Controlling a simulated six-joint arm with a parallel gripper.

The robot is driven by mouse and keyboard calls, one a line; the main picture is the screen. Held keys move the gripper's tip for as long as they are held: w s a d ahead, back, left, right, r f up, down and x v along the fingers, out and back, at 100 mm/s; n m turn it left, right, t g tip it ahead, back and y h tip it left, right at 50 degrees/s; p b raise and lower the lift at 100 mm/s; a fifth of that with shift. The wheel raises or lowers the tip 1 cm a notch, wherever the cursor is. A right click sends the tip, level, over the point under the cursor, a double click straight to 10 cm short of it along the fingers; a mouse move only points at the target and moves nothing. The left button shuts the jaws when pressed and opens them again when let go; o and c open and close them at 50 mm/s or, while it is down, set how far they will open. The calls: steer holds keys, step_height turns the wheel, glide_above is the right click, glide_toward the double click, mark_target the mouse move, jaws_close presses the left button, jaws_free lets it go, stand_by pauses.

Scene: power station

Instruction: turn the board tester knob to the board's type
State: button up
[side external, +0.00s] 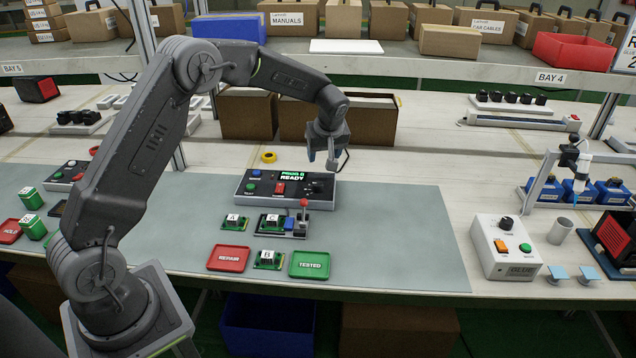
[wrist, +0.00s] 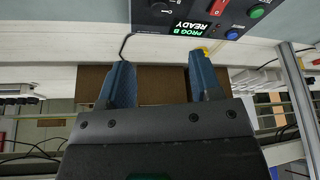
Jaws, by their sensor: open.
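The board tester (side external: 255,186) is a dark box on the grey mat. Its green display (side external: 293,175) reads PROG B READY, clearer in the wrist view (wrist: 190,29). The black tester knob (side external: 314,187) is on the right part of its top; the knob also shows at the upper edge of the wrist view (wrist: 160,7). A green board whose label looks like C (side external: 272,219) sits in the fixture (side external: 293,234) with a red-tipped lever. My gripper (side external: 321,160) is open and empty, above and slightly behind the knob, apart from it. Blue fingers show in the wrist view (wrist: 160,60).
Board A (side external: 234,222) lies left of the fixture, board B (side external: 268,260) in front. Red REPAIR tray (side external: 229,258) and green TESTED tray (side external: 309,264) lie at the mat's front. Cardboard boxes (side external: 247,115) stand behind, beside a yellow tape roll (side external: 269,157). The mat's right is clear.

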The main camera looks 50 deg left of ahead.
mark_target(318, 183)
steer(key=x, duration=1.5)
steer(key=shift+w+a, duration=0.1)
steer(key=shift+a, duration=0.05)
steer(key=c, duration=0.9)
